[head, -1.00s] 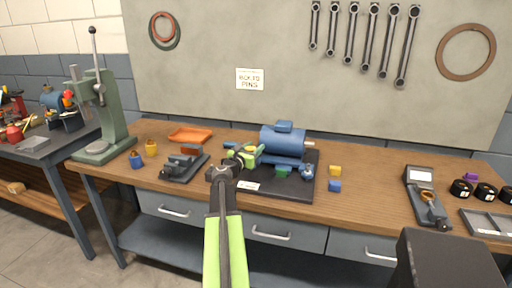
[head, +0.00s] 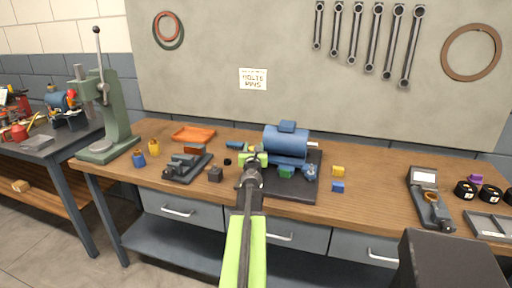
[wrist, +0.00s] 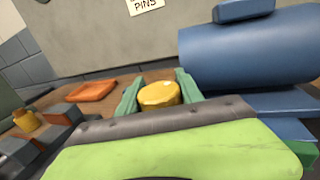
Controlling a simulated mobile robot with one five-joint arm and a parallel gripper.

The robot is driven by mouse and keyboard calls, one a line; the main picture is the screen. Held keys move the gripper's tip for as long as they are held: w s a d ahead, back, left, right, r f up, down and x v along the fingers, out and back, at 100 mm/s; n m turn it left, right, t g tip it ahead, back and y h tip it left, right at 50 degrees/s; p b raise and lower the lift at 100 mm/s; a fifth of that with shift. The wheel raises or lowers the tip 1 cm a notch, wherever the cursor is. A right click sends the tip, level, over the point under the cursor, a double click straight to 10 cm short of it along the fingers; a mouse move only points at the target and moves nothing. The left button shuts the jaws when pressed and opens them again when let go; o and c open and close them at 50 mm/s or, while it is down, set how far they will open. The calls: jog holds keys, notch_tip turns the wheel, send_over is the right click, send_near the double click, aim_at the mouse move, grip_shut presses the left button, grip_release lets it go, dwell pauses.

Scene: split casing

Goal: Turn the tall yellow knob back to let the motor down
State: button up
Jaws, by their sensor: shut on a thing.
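The yellow knob (wrist: 160,95) has a round top and stands between the two green fingers of my gripper (wrist: 160,97) in the wrist view. The fingers are shut on its sides. In the head view my gripper (head: 253,160) is at the left end of the blue motor (head: 286,138), and the knob is mostly hidden there. The motor lies on its side on blue supports above a black base plate (head: 295,188). It also fills the right of the wrist view (wrist: 250,48). Any gap under the motor is too small to judge.
A green block (head: 286,172) and a small blue part (head: 310,172) sit by the motor. A dark block (head: 215,174), a grey fixture (head: 187,167) and an orange tray (head: 194,134) are to the left.

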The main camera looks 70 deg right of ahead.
jog(key=n+t+y, duration=0.1)
jog(key=t, duration=0.1)
jog(key=n+t+y, duration=0.1)
jog(key=t, duration=0.1)
jog(key=shift+w+a+n, duration=0.1)
jog(key=shift+w+n, duration=0.25)
jog(key=shift+n, duration=0.05)
jog(key=shift+w+a+n+t+y, duration=0.15)
jog(key=shift+n+t+y, duration=0.4)
jog(key=shift+t, duration=0.2)
jog(key=shift+w+a+n+t+y, duration=0.1)
jog(key=shift+n+t+y, duration=0.4)
jog(key=shift+t, duration=0.25)
jog(key=shift+r, duration=0.1)
jog(key=o, duration=1.4)
jog(key=shift+a, duration=0.1)
